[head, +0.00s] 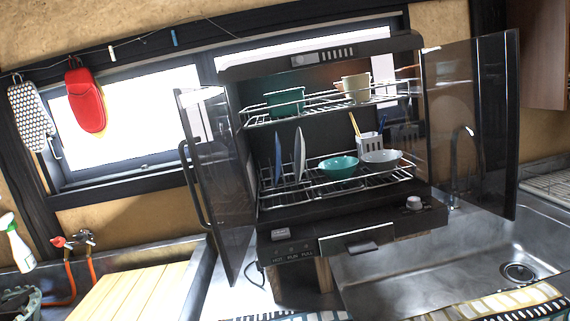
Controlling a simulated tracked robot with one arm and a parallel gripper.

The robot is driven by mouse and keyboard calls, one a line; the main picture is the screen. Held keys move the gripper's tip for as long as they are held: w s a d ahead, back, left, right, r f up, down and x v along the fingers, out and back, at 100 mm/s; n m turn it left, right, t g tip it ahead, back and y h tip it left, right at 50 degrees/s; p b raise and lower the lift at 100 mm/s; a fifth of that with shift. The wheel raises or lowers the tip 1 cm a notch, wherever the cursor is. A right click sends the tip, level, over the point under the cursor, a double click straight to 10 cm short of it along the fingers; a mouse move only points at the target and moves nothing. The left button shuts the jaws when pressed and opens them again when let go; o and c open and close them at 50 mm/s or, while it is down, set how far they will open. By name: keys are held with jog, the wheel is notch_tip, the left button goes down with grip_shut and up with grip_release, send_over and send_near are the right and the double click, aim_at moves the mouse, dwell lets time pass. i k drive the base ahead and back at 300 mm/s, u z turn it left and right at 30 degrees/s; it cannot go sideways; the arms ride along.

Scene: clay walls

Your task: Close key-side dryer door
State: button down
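A black dish dryer (345,214) stands by the sink with both glass doors swung outward. The left door (215,170) has a dark vertical bar handle (192,185) and stands wide open. The right door (495,130) is also wide open, over the sink. The front panel has small keys with lettering (292,252) at its left end, the side of the left door. A round knob (414,203) sits at the panel's right. My gripper is not in view.
Inside the dryer are racks with plates (299,155), teal and grey bowls (338,166) and a utensil holder (369,145). A steel sink (450,255) with a faucet lies right. A slatted wooden board (130,292) lies left. Patterned cloth (500,305) lies at the front.

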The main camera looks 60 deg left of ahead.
aim_at(205, 116)
jog(key=z, duration=0.05)
jog(key=k, duration=1.25)
jog(key=u, duration=1.1)
jog(key=i, duration=1)
jog(key=z, duration=0.1)
